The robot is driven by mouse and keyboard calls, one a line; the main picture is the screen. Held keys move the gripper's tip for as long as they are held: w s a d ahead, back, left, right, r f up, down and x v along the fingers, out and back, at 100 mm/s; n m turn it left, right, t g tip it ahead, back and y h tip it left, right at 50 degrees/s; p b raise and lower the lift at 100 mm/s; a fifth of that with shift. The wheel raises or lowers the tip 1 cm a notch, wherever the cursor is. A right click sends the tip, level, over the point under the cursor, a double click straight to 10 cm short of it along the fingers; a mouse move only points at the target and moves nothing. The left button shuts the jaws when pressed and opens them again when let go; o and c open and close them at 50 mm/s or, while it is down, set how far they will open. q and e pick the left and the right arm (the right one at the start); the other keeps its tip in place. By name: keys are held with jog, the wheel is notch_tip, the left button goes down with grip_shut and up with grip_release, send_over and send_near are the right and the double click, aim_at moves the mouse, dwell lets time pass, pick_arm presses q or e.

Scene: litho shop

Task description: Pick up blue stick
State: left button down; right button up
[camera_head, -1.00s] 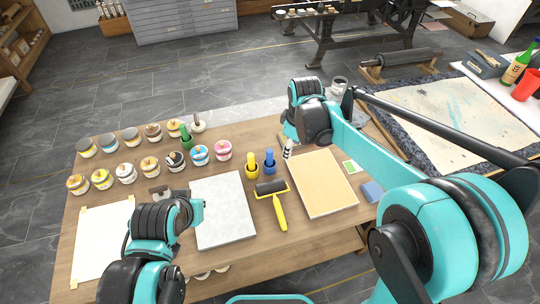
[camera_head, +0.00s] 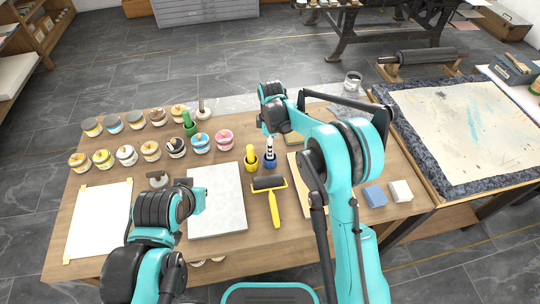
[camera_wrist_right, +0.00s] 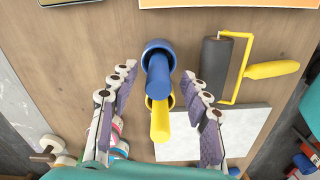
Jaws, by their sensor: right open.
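The blue stick (camera_wrist_right: 158,76) stands in a round blue holder, seen from above in the right wrist view. In the head view its blue holder (camera_head: 270,164) shows beside the yellow stick (camera_head: 250,156), with the upper part hidden by my gripper. My right gripper (camera_wrist_right: 159,78) is open, its two fingers to either side of the blue stick and apart from it. It also shows in the head view (camera_head: 269,145), pointing down just above the blue holder. The yellow stick also shows in the wrist view (camera_wrist_right: 160,120). My left gripper (camera_head: 197,198) is near the grey slab; its fingers cannot be made out.
A green stick (camera_head: 189,124) and several paint tins (camera_head: 201,144) stand behind. The grey slab (camera_head: 226,212) lies in front. A blue block (camera_head: 375,195) lies at right.

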jog(key=f, duration=0.2)
jog(key=f+b, duration=0.1)
jog(key=shift+a+f, duration=0.2)
jog(key=shift+f, duration=0.2)
grip_shut()
jog(key=shift+r, duration=0.1)
